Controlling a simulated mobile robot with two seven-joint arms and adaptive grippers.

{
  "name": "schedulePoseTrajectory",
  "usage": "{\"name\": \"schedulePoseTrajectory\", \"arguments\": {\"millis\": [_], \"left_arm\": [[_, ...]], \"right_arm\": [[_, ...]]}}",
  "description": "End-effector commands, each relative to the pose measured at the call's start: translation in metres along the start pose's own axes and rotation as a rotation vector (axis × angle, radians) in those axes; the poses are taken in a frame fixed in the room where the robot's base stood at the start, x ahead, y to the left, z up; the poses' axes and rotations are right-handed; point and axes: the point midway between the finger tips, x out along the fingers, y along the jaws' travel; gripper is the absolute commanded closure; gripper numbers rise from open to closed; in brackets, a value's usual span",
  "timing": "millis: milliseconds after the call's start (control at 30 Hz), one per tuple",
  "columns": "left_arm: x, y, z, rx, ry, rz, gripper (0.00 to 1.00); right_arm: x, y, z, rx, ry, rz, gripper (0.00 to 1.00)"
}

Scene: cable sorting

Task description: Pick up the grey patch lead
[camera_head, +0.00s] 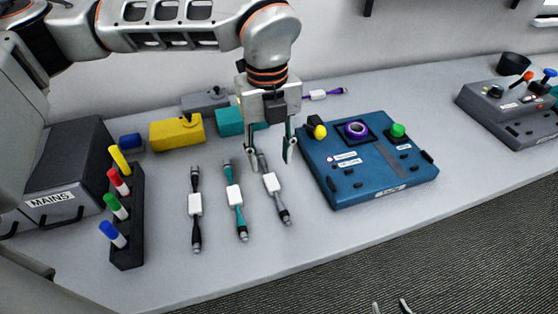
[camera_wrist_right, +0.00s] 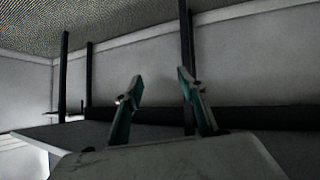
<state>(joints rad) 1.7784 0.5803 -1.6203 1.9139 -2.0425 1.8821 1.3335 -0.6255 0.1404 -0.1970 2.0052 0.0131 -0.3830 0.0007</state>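The grey patch lead (camera_head: 281,205) lies on the bench, the rightmost of three leads in a row, with a white label sleeve at its middle. My left gripper (camera_head: 270,160) points down over its far end, fingers apart, one on each side of that end in the picture. I cannot tell whether the fingers touch the lead or how high they are. My right gripper (camera_head: 391,307) shows only as fingertips at the bottom edge of the head view. In the right wrist view, it (camera_wrist_right: 157,85) is open and empty, away from the bench items.
Left of the grey lead lie a teal lead (camera_head: 239,222) and a black lead (camera_head: 196,230). A blue panel (camera_head: 350,190) stands close on the right. A purple lead (camera_head: 325,94) lies behind. A marker rack (camera_head: 128,235) and MAINS box (camera_head: 60,170) stand left.

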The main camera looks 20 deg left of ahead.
Motion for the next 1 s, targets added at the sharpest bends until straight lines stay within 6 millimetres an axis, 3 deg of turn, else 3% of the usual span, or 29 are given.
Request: {"name": "schedulePoseTrajectory", "arguments": {"millis": [300, 467, 700, 967, 1000], "left_arm": [[0.025, 0.002, 0.004, -0.012, -0.011, 0.006, 0.61], [0.037, 0.001, 0.004, -0.011, -0.010, 0.007, 0.61], [0.072, -0.001, 0.004, -0.010, -0.008, 0.007, 0.61], [0.076, -0.001, 0.004, -0.010, -0.011, 0.004, 0.61], [0.076, -0.001, 0.004, -0.010, -0.011, 0.004, 0.66]], "right_arm": [[-0.005, -0.012, 0.017, 0.003, -0.028, -0.019, 0.60], [-0.004, -0.012, 0.017, 0.002, -0.027, -0.018, 0.60], [-0.001, -0.007, 0.013, -0.002, -0.018, -0.010, 0.60], [0.002, -0.002, 0.007, -0.005, -0.008, -0.003, 0.60], [0.002, -0.002, 0.006, -0.005, -0.008, -0.002, 0.60]]}}
